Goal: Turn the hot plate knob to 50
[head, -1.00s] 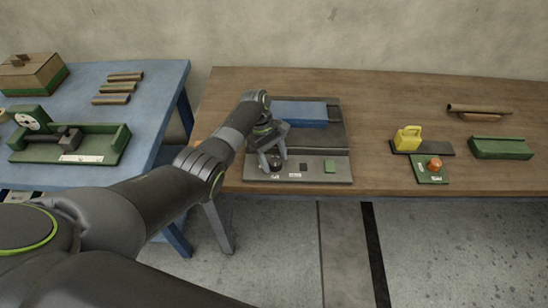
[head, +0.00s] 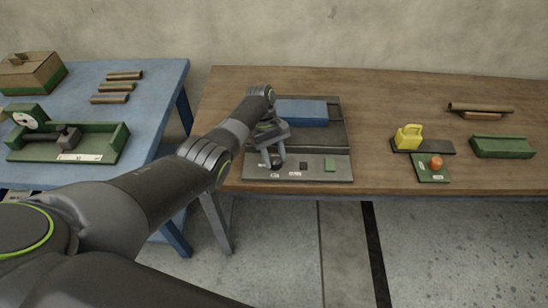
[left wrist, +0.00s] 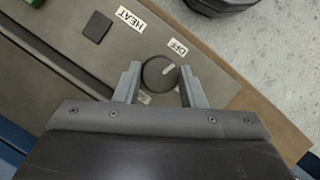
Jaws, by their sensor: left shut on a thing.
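The hot plate (head: 340,140) is a grey unit on the wooden table, with a front panel holding a dark round knob (left wrist: 158,75). My left gripper (head: 274,163) is over the panel's left part. In the left wrist view its fingers (left wrist: 160,86) stand on either side of the knob, shut on it. A pale pointer mark on the knob points to the upper right, near the OFF label (left wrist: 178,47). Another small label (left wrist: 144,99) beside the knob is partly hidden and unreadable. My right gripper is not in view.
A blue block (head: 302,112) lies behind the panel.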

